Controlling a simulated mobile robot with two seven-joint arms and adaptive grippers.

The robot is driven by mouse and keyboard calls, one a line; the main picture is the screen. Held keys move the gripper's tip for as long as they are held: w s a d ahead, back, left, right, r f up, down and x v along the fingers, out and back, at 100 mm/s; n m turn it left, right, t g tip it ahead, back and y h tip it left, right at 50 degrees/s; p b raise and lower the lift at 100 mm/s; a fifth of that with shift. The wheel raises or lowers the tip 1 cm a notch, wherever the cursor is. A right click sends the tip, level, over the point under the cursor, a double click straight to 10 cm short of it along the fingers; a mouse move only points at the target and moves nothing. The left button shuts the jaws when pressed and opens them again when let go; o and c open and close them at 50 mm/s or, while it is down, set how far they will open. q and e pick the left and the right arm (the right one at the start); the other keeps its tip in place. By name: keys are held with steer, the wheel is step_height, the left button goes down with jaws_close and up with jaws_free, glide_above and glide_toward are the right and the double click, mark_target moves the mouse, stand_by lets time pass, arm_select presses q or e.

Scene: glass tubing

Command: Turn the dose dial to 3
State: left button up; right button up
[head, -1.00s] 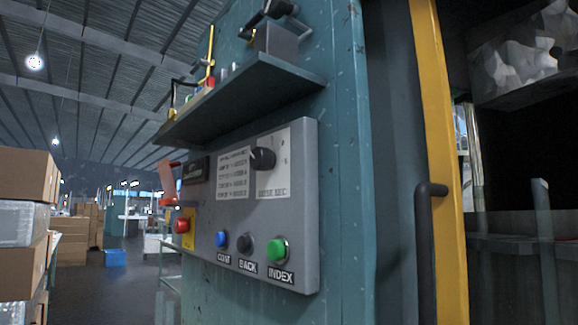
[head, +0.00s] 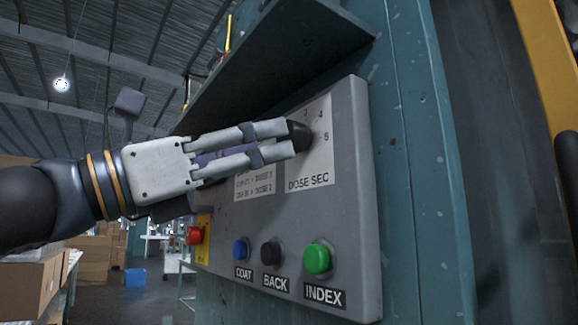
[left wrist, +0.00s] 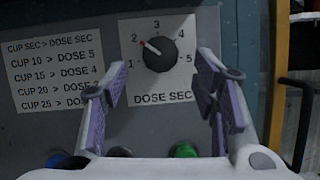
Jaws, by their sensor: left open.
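The dose dial (left wrist: 161,50) is a round black knob on a white plate (left wrist: 180,85) marked 1 to 5 and "DOSE SEC". In the left wrist view its red pointer mark is toward the 2. In the head view the dial (head: 299,136) is partly hidden behind my fingers. My left gripper (head: 284,139) reaches in from the left with its fingertips at or just short of the dial. In the left wrist view its open purple-padded fingers (left wrist: 160,80) stand below and either side of the dial, with nothing between them. My right gripper is not in view.
The grey panel (head: 345,200) carries a blue COAT button (head: 241,248), black BACK button (head: 271,252) and green INDEX button (head: 317,259) below the dial. A red button (head: 194,235) is at left. A shelf (head: 290,55) juts out above. A cup-to-dose chart (left wrist: 55,68) is left of the dial.

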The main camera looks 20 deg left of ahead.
mark_target(285, 136)
arm_select(q)
steer(key=x, duration=0.4)
steer(key=shift+s+r, duration=0.1)
steer(key=shift+r, duration=0.2)
steer(key=c, duration=1.2)
steer(key=shift+o, duration=0.2)
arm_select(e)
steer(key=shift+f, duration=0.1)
arm_select(q)
steer(key=shift+a+m+g+h+p, duration=0.1)
steer(key=shift+m+g+h+p, duration=0.5)
steer(key=shift+m, duration=1.55)
steer(key=shift+d+m+g+h+p, duration=0.15)
steer(key=shift+m+g+p, duration=0.95)
steer(key=shift+m, duration=1.1)
steer(key=shift+a+m+g+h+p, duration=0.25)
steer(key=shift+m+g+p, duration=0.6)
steer(key=shift+m, duration=1.3)
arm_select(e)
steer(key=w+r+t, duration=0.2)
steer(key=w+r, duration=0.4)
arm_select(q)
steer(key=shift+d+m+g, duration=0.1)
steer(key=shift+m+g, duration=0.2)
steer(key=shift+g, duration=0.05)
